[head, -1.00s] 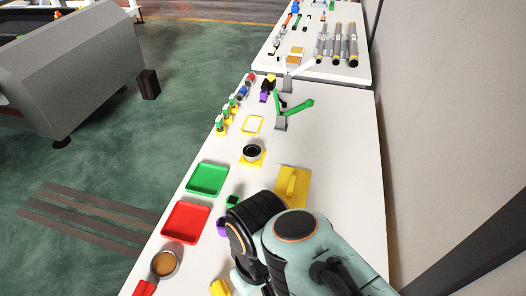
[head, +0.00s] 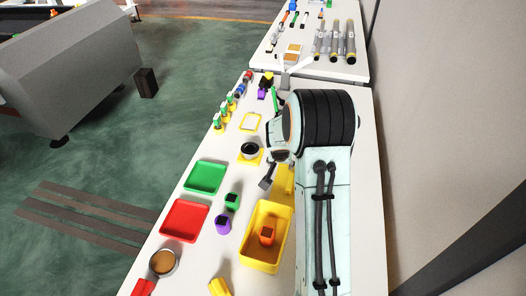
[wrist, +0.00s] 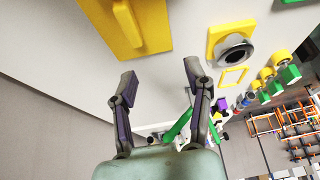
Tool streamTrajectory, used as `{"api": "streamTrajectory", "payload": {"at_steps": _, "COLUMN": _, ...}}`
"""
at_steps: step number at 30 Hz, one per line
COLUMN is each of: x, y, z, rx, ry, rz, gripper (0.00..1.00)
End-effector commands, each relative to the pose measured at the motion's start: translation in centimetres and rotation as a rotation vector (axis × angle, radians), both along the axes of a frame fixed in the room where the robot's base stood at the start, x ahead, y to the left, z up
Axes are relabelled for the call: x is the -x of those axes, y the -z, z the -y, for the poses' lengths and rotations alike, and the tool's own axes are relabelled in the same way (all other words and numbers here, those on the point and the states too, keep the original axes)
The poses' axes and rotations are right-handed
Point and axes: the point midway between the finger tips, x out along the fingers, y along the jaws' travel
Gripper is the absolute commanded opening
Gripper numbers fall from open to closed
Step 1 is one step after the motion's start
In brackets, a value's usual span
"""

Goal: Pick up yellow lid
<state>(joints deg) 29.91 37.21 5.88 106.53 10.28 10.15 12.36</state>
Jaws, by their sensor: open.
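The yellow lid is a flat plate with a raised bar handle. In the head view, the yellow lid (head: 284,178) is mostly hidden behind my arm, just past the yellow bin (head: 249,255). In the wrist view, the yellow lid (wrist: 150,28) is at the top left, with its handle showing. My gripper (wrist: 160,78) is open and empty, its two fingers apart. In that view, the fingertips are below the lid in the picture and not around its handle. In the head view, one dark finger of my gripper (head: 267,178) shows left of the arm, beside the lid.
The yellow bin holds an orange block (head: 267,235). Green (head: 206,177) and red (head: 185,220) trays lie along the table's left edge. Green (head: 232,200) and purple (head: 223,224) blocks stand near them. A dark round cup on a yellow base (head: 250,150) is close to the gripper.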

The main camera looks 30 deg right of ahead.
Motion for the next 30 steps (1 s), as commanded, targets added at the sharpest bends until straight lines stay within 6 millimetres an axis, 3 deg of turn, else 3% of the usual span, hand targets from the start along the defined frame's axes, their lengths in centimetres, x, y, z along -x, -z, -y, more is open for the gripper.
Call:
{"api": "streamTrajectory", "payload": {"at_steps": 1, "x": 1.1, "y": 1.8, "z": 0.6, "rx": -0.022, "ry": 0.024, "rz": -0.034, "gripper": 0.50}}
{"api": "streamTrajectory", "payload": {"at_steps": 4, "x": 2.5, "y": 3.7, "z": 1.5, "rx": -0.042, "ry": 0.056, "rz": -0.065, "gripper": 0.50}}
{"api": "streamTrajectory", "payload": {"at_steps": 15, "x": 1.2, "y": 8.4, "z": 3.2, "rx": -0.043, "ry": 0.062, "rz": -0.063, "gripper": 0.50}}
{"api": "streamTrajectory", "payload": {"at_steps": 27, "x": 0.8, "y": 9.6, "z": 3.6, "rx": -0.041, "ry": 0.060, "rz": -0.063, "gripper": 0.50}}
{"api": "streamTrajectory", "payload": {"at_steps": 28, "x": 0.8, "y": 9.6, "z": 3.5, "rx": -0.041, "ry": 0.060, "rz": -0.063, "gripper": 0.44}}
{"api": "streamTrajectory", "payload": {"at_steps": 30, "x": 0.8, "y": 9.6, "z": 3.5, "rx": -0.041, "ry": 0.060, "rz": -0.063, "gripper": 0.22}}
